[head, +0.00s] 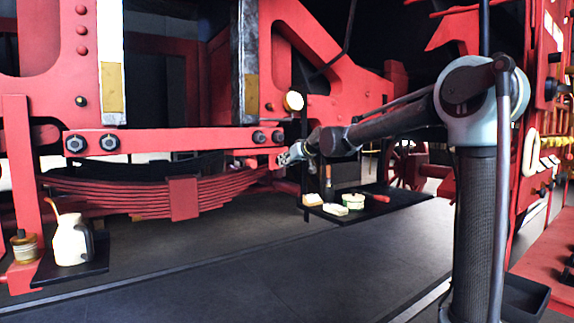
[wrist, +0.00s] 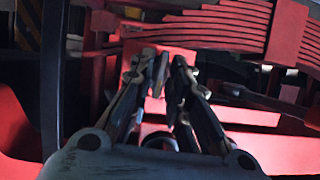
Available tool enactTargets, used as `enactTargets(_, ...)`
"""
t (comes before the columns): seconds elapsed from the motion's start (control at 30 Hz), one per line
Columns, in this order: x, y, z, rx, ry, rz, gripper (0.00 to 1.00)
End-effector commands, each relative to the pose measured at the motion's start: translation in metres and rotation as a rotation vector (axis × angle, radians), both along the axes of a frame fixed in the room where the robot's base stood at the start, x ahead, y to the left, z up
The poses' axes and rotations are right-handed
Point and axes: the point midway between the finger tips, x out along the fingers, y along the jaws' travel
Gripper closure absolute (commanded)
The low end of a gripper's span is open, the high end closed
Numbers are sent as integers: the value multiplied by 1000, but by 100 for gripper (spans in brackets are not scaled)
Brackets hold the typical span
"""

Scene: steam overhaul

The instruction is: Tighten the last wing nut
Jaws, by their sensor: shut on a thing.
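My gripper (head: 284,157) is at the end of my arm, just below the right end of the red horizontal bar (head: 180,140), next to the leaf spring. In the wrist view, my gripper (wrist: 160,80) has its fingertips close together on a small dark grey piece, which looks like the wing nut (wrist: 161,70). A red surface lies right behind the tips. The wing nut is too small to make out in the head view, and the fingers partly hide it in the wrist view.
The leaf spring (head: 120,195) hangs left of my gripper. A dark shelf (head: 400,196) with pale blocks and a red-handled tool stands below right. A white jug (head: 72,241) and a small tin (head: 25,247) stand at lower left. The floor (head: 240,270) ahead is clear.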

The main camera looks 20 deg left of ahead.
Motion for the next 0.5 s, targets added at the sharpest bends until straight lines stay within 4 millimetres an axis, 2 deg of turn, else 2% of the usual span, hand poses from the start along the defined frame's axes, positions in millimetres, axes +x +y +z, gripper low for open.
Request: enactTargets(0.5, 7, -5, -1, 321, 372, -7, 100)
